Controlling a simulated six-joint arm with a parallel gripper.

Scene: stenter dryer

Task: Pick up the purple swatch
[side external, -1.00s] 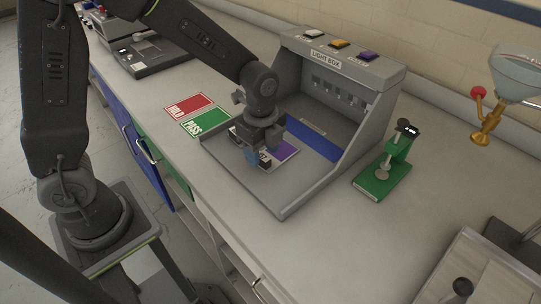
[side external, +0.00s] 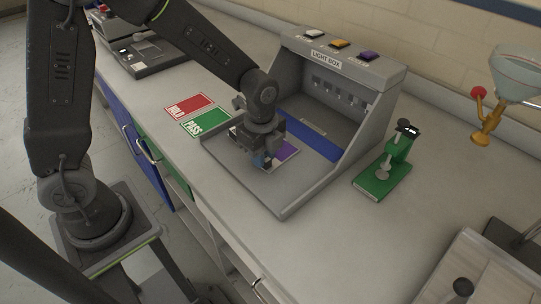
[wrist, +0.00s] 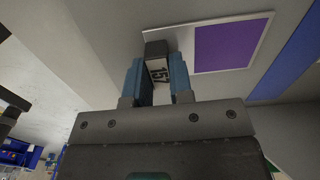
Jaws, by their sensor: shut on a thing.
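The purple swatch (side external: 286,153) is a purple square on a white-edged card in the light box (side external: 240,172). It also shows in the wrist view (wrist: 228,45), at the upper right. A dark block (wrist: 157,65) marked 157 stands at the card's near edge. My gripper (side external: 262,161) is over the box's tray floor. In the wrist view, its two blue fingers are shut on that block, one on each side. The card looks flat, at or very near the floor; any gap beneath it cannot be seen. My gripper hides part of the card in the side view.
The light box's sloping right wall (side external: 349,137) and back rise beyond the swatch. A blue strip (side external: 312,139) lies behind it. Red HOLD (side external: 189,106) and green PASS (side external: 206,122) mats lie to the left. A green device (side external: 388,170) stands to the right.

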